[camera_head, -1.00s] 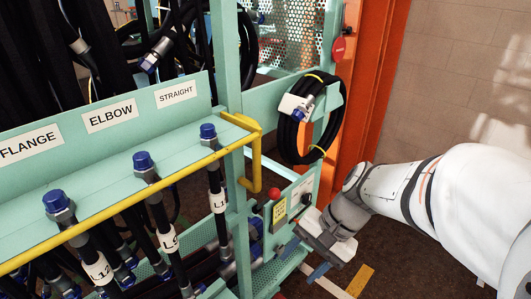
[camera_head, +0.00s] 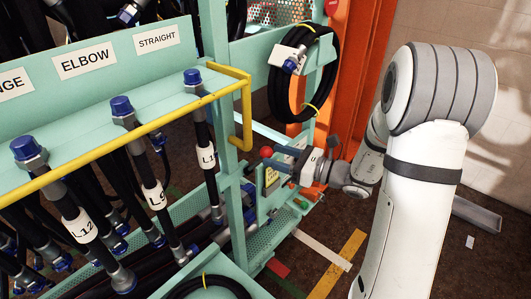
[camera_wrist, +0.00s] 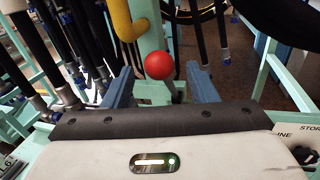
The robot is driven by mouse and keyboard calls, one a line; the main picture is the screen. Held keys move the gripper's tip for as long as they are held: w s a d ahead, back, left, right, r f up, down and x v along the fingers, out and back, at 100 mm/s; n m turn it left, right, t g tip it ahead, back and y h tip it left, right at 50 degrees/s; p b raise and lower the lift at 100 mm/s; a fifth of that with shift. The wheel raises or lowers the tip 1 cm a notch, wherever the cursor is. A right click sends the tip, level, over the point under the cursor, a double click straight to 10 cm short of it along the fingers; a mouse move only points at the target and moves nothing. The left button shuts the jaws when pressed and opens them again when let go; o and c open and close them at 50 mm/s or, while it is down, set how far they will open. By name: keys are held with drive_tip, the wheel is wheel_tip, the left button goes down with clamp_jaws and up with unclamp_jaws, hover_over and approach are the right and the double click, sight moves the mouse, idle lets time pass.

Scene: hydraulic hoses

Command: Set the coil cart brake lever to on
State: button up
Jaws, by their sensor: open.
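The brake lever shows as a red ball knob (camera_head: 266,152) on the green cart frame, below the yellow rail's end. In the wrist view the red knob (camera_wrist: 159,66) sits between my two blue fingers, near their tips, with a gap on each side. My gripper (camera_head: 278,158) is open and points left at the knob from the right side. A yellow label plate (camera_head: 271,179) is just below the fingers. I cannot read any on or off marking.
The yellow rail (camera_head: 245,120) bends down just left of my gripper. A coiled black hose (camera_head: 281,100) hangs above it. Several blue-capped hoses (camera_head: 122,107) hang at the left. An orange post (camera_head: 367,70) stands behind; the brown floor at right is mostly clear.

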sight(266, 153)
drive_tip(key=shift+x, duration=1.9)
clamp_jaws()
